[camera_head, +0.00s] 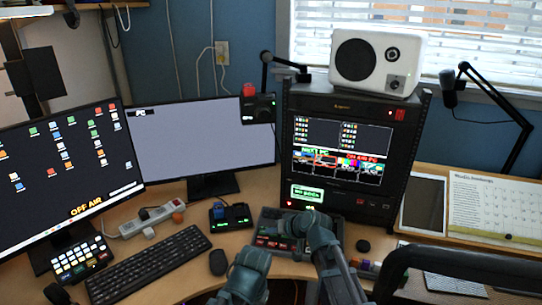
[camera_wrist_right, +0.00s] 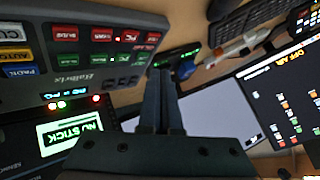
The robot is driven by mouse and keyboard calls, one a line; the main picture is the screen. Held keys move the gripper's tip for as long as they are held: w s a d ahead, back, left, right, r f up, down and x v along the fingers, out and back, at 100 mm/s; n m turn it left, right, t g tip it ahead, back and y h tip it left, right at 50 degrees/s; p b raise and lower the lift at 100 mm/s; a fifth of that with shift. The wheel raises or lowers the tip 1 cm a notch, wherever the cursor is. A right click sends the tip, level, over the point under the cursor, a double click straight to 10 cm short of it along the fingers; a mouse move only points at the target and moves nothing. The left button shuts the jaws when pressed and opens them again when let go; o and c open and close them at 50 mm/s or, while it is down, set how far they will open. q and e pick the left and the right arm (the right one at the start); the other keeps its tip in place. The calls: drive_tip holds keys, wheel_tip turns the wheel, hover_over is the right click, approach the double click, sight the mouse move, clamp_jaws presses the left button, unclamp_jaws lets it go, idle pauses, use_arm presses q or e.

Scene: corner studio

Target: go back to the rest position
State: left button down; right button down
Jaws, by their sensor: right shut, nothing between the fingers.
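My right gripper (camera_head: 284,229) is over the button panel (camera_head: 266,221) in front of the equipment rack, with its teal-grey arm coming from below. In the right wrist view its two dark fingers (camera_wrist_right: 161,78) are together with nothing between them. The panel (camera_wrist_right: 75,88), with rows of lit red and green buttons, is left of the fingers, and its edge comes close to them. I cannot tell from these views whether they touch. The fingers are partly hidden by the wrist in the head view.
The rack (camera_head: 343,150) with a lit screen stands behind the panel, a white speaker (camera_head: 377,62) on top. A small device (camera_head: 231,215), mouse (camera_head: 218,262), keyboard (camera_head: 148,265) and power strip (camera_head: 152,219) lie left. Two monitors (camera_head: 68,165) (camera_head: 200,147) stand behind. A black bar (camera_head: 470,262) crosses lower right.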

drive_tip(key=s+d+n+g+h+p, duration=0.1)
drive_tip(key=s+d+g+h+p, duration=0.1)
drive_tip(key=s, duration=1)
drive_tip(key=s+d+r+n+g+h+p, duration=0.1)
drive_tip(key=s+d+g+h+p, duration=0.2)
drive_tip(key=s, duration=0.9)
drive_tip(key=g+h+p, duration=0.2)
drive_tip(key=h+p, duration=0.1)
drive_tip(key=shift+s+d+r+n, duration=0.3)
drive_tip(key=shift+d, duration=0.05)
